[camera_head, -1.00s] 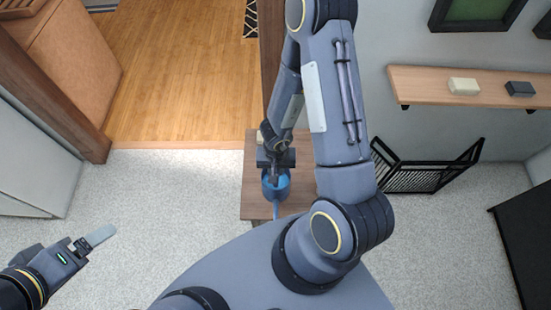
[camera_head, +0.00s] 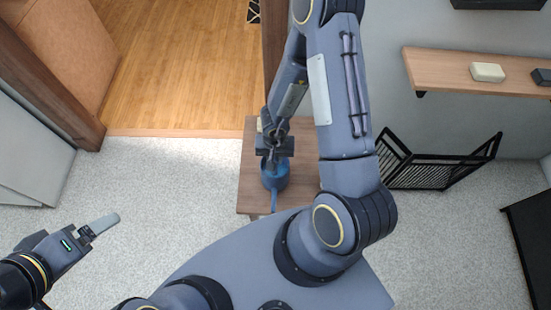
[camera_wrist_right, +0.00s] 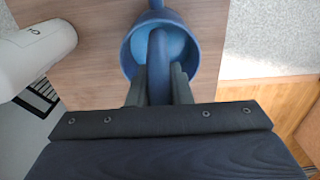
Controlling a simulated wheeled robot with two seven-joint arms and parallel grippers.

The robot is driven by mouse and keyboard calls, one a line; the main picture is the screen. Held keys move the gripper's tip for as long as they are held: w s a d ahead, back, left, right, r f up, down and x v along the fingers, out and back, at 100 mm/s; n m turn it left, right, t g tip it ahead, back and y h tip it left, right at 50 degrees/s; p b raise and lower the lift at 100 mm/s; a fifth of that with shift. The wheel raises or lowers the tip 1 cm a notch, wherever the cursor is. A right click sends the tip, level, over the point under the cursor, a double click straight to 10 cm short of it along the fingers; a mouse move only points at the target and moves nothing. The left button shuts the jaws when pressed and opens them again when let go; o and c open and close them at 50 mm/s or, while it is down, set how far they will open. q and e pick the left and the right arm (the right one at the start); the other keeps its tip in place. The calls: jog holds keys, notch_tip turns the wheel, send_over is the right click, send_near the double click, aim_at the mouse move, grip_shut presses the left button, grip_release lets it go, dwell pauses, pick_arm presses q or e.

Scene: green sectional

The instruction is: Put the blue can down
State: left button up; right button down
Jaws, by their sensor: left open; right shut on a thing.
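The blue can (camera_head: 276,177), which looks like a watering can with a thin spout, is at the small wooden table (camera_head: 306,165) in the head view. My right gripper (camera_head: 273,158) is above it, shut on its handle. In the right wrist view, the can's round open body (camera_wrist_right: 207,47) shows beyond the fingers (camera_wrist_right: 158,85), with the handle between them. The can is over the tabletop; I cannot tell whether its base touches the wood. My left gripper (camera_head: 106,224) is open and empty at the lower left, away from the table.
A pale rounded object (camera_wrist_right: 35,52) stands left of the can in the right wrist view. A black slatted rack (camera_head: 430,172) is right of the table. A wooden wall shelf (camera_head: 440,70) is at upper right. The carpet (camera_head: 165,175) left of the table is clear.

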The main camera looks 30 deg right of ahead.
jog(key=c, duration=1.3)
grip_release()
jog(key=shift+f, duration=0.1)
